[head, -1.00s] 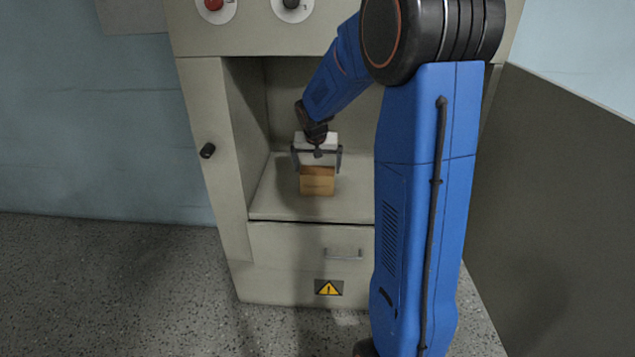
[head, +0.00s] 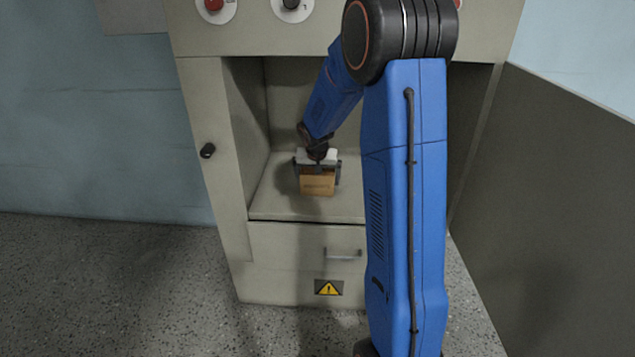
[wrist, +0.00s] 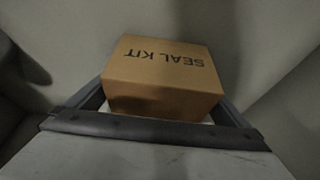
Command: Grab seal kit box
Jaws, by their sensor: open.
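The seal kit box (head: 317,185) is a small brown carton sitting on the cabinet shelf in the head view. In the wrist view the box (wrist: 162,75) fills the middle, with "SEAL KIT" printed upside down on its face. My gripper (head: 317,174) is at the box, with one finger at its left side and one at its right. In the wrist view my gripper's fingers (wrist: 162,105) reach along both sides of the box. They are open, and I cannot tell whether either finger touches it. The gripper body hides the box's upper back part in the head view.
The box stands in an open cabinet bay with a side wall (head: 246,130) on the left. The shelf (head: 285,207) has bare room around the box. A drawer with a handle (head: 343,254) is below. A grey panel (head: 550,190) stands at the right.

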